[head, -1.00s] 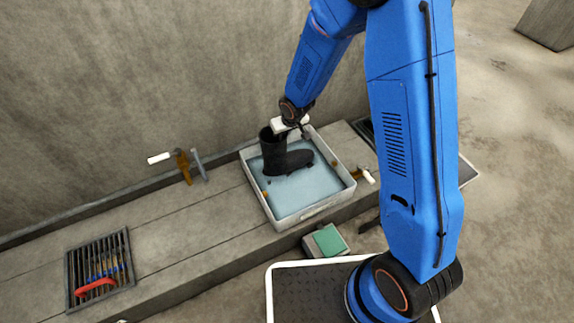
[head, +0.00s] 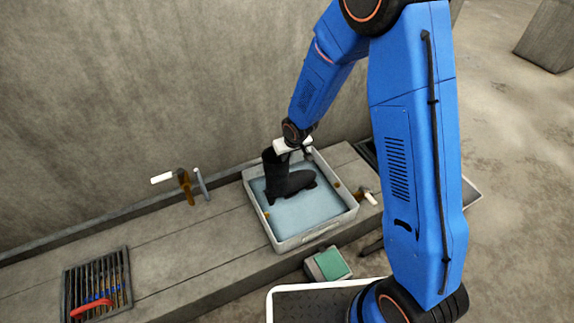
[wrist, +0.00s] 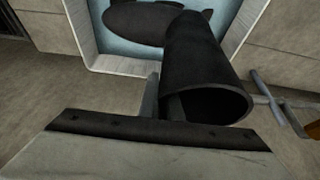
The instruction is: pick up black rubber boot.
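The black rubber boot (head: 282,181) stands in the pale tray (head: 318,232), shaft up and toe pointing right. My gripper (head: 303,151) is at the top of its shaft. In the wrist view the boot's shaft (wrist: 205,65) opens toward me. One finger of my gripper (wrist: 163,100) is outside the shaft's edge and the other is inside the opening, so the boot's wall lies between them with hardly any gap. The finger tips are partly hidden by the boot. Whether the sole touches the tray's bottom cannot be told.
The tray has raised walls and a blue surface inside, and sits on a concrete ledge (head: 180,255). A grate with a red-handled item (head: 90,306) is at far left. A small green-topped box (head: 329,264) lies in front.

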